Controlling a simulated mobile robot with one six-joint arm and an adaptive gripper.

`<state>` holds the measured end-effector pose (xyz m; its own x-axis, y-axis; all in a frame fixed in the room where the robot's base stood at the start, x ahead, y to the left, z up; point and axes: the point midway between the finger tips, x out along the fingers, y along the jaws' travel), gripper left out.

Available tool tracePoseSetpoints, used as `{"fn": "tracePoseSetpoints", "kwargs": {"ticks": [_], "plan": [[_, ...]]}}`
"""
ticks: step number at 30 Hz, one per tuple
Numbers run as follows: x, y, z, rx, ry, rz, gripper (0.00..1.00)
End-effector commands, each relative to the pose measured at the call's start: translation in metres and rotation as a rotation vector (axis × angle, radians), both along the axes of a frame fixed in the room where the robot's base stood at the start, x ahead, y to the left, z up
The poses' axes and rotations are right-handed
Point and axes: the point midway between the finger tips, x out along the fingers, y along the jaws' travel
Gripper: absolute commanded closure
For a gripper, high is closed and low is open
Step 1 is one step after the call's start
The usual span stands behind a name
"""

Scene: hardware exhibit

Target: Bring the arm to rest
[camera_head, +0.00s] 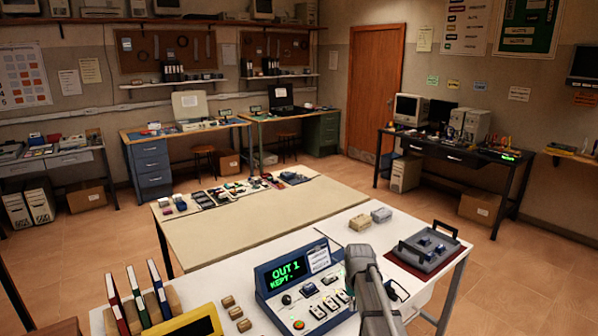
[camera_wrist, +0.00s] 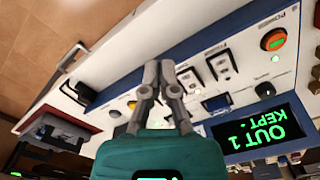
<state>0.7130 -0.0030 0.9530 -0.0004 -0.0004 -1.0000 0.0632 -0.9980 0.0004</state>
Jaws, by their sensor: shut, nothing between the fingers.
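My gripper (camera_wrist: 159,68) shows in the wrist view with its two grey fingers close together and nothing between them. It is over the pale panel of the blue control console (camera_wrist: 292,92), near its switches. I cannot tell whether the fingertips touch the panel. In the head view my arm (camera_head: 368,283) reaches up from the bottom edge at the right side of the console (camera_head: 262,283), hiding part of it; the fingers are not clearly seen there. The console's screen (camera_head: 288,271) reads "OUT 1 KEPT" in green.
The white table (camera_head: 225,280) carries several upright binders (camera_head: 137,300), small wooden blocks (camera_head: 235,313), two small boxes (camera_head: 370,219) and a grey tray with handles (camera_head: 425,247) on a dark red mat. A beige table (camera_head: 230,232) with small parts stands behind. Open floor lies at right.

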Motion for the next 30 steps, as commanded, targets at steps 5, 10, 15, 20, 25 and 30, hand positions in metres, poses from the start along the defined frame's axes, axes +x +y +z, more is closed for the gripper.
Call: {"fn": "tracePoseSetpoints", "kwargs": {"ticks": [5, 10, 15, 20, 25, 30], "plan": [[-0.078, 0.001, 0.000, 0.000, 0.000, -0.023, 1.00], [-0.134, 0.002, 0.000, -0.001, 0.000, -0.045, 1.00], [-0.167, 0.002, 0.000, -0.001, 0.000, -0.058, 1.00], [-0.176, 0.003, 0.000, -0.001, 0.000, -0.063, 1.00], [-0.176, 0.003, 0.000, -0.001, 0.000, -0.064, 1.00], [-0.175, 0.003, 0.000, -0.001, 0.000, -0.063, 1.00]]}}
